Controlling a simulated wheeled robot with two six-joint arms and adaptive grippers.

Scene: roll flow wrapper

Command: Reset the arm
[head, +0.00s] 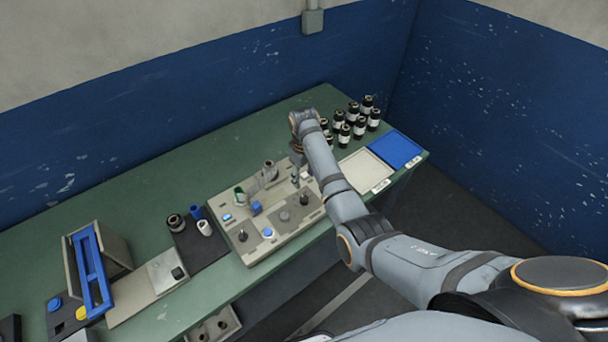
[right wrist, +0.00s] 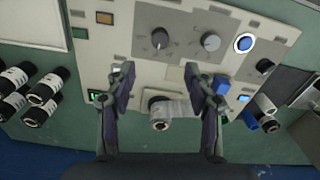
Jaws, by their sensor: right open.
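My right arm reaches in from the right in the head view. Its gripper (head: 298,178) points down over the back part of the beige machine panel (head: 283,238). In the right wrist view the right gripper (right wrist: 160,72) is open, with its two fingers spread wide. A pale cylindrical part with a dark-holed end (right wrist: 172,109) shows between the fingers, and neither finger visibly touches it. My left gripper is not in view.
Several black bottles with white labels (head: 359,128) stand at the back right of the green table (head: 150,190). A white tray (head: 365,172) and a blue tray (head: 397,149) lie by them. A blue-framed stand (head: 91,268) is at the left.

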